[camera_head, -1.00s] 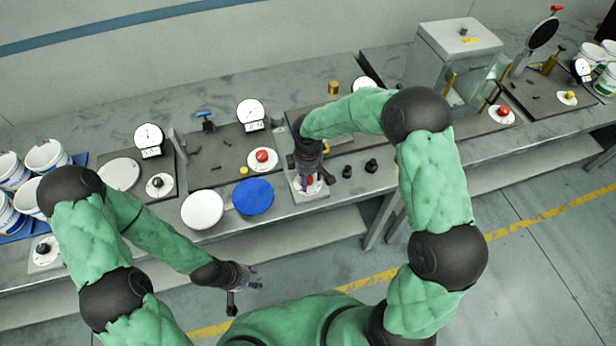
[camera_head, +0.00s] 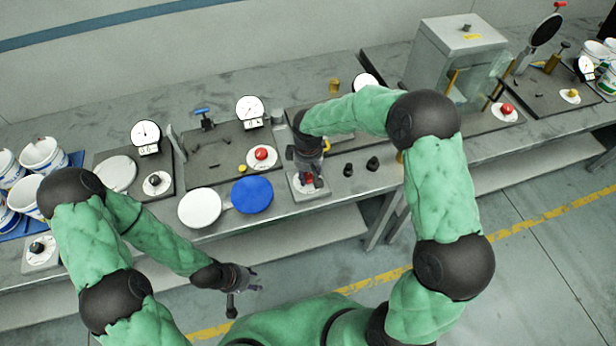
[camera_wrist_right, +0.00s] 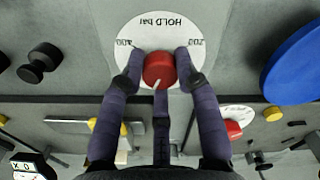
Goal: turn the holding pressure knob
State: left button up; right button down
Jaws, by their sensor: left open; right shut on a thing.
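The holding pressure knob (camera_wrist_right: 159,70) is red with a pale pointer line. It sits on a white round dial (camera_wrist_right: 160,28) marked "HOLD bar", with 400 and 200 at its sides. My right gripper (camera_wrist_right: 160,76) is shut on the knob, a finger on either side. In the head view the right gripper (camera_head: 308,178) points down at the dial plate at the bench's front edge and hides part of the knob. The pointer line runs toward the bottom of the wrist view, slightly left. My left gripper (camera_head: 246,279) is open and empty in front of the bench.
Black knobs (camera_head: 372,164) stand right of the dial. A blue disc (camera_head: 252,195) and a white disc (camera_head: 200,208) lie to its left. Another red button (camera_head: 261,153) and gauges (camera_head: 249,109) stand behind. The floor before the bench is clear.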

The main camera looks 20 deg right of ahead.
aim_at(308, 176)
dwell(0.3)
jog(key=c, duration=0.9)
grip_release()
notch_tip(308, 176, up, 12)
